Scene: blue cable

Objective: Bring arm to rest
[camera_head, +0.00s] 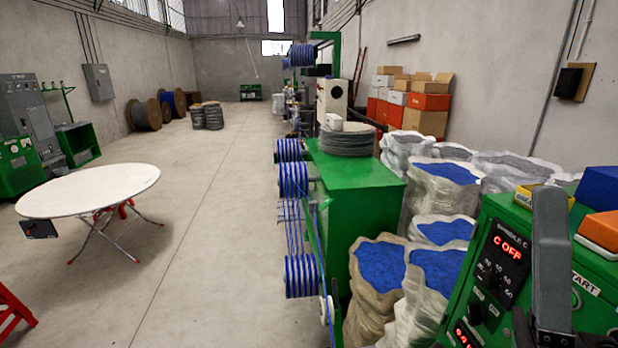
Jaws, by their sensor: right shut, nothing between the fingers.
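My right gripper (550,215) is at the lower right, a dark grey shape reaching up in front of the green control panel (482,285). It is shut with nothing in it. I cannot tell whether it touches the panel. The panel has a red display reading "C OFF", knobs and a START label, partly hidden behind the gripper. Blue cable is wound on several spools (293,180) on the side of the green machine (355,185) in the middle. My left gripper is not in view.
White sacks of blue pellets (447,172) stand between the machine and panel. Orange and blue boxes (603,228) sit on top of the panel. A round white table (90,190) stands at left. The concrete floor (210,230) between table and machine is clear.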

